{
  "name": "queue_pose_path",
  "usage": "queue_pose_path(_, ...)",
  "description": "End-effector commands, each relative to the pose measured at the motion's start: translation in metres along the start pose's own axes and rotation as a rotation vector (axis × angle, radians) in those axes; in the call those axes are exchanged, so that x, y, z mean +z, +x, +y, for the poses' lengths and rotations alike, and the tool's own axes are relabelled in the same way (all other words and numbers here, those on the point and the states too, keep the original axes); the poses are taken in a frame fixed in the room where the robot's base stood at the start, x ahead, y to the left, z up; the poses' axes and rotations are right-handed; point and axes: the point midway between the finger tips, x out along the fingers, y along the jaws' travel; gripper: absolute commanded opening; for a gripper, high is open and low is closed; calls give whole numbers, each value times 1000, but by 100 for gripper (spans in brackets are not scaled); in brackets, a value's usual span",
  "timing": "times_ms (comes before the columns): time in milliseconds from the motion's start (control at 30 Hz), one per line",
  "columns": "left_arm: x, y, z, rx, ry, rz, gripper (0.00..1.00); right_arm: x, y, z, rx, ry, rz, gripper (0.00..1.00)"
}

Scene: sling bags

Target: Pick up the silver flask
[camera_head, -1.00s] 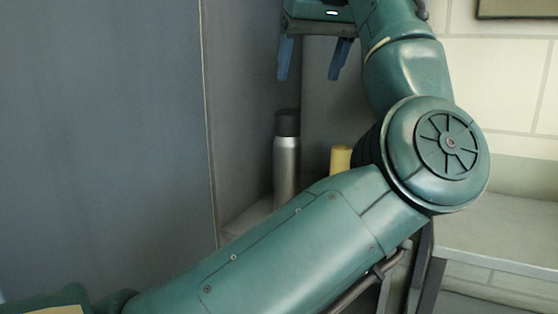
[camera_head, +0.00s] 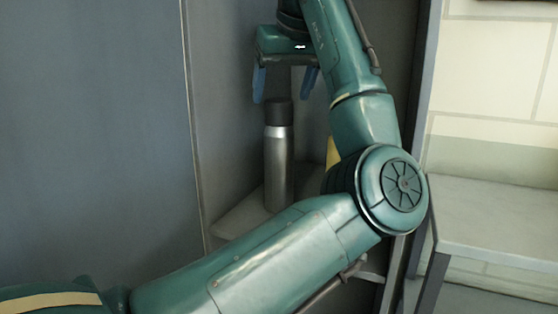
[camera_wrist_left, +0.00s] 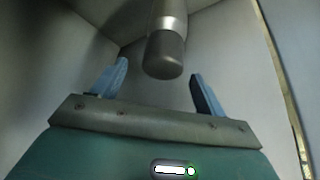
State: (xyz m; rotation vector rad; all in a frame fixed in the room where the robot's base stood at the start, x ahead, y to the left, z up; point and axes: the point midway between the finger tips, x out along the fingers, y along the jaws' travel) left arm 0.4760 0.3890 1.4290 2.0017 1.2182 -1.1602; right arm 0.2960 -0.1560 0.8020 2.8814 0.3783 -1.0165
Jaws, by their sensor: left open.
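The silver flask (camera_head: 278,165) stands upright on a pale shelf (camera_head: 238,222) inside a grey cabinet. It has a dark cap, and my arm crosses in front of the shelf near its base. My left gripper (camera_head: 284,94) is open at the height of the cap, with its blue fingers to either side of the cap in the picture. In the left wrist view the flask's cap (camera_wrist_left: 165,55) shows between the open fingertips of the left gripper (camera_wrist_left: 159,68), with no visible contact. I cannot tell how deep the cap sits between them. My right gripper is out of view.
A yellow object (camera_head: 333,153) stands right of the flask, mostly hidden behind my arm. A grey cabinet panel (camera_head: 90,140) fills the left side. A pale bench (camera_head: 490,215) stands at the right. The cabinet walls are close around the gripper.

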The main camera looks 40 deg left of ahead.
Motion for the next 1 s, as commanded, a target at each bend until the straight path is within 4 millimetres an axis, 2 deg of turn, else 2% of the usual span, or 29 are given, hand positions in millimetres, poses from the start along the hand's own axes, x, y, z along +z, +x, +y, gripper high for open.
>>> queue_pose_path(400,3,50,-3,-2,0,0,73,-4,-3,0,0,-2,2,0)
queue_pose_path(700,3,53,-3,1,0,0,72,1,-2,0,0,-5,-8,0)
queue_pose_path(1000,3,53,-2,1,0,0,48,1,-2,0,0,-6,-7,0)
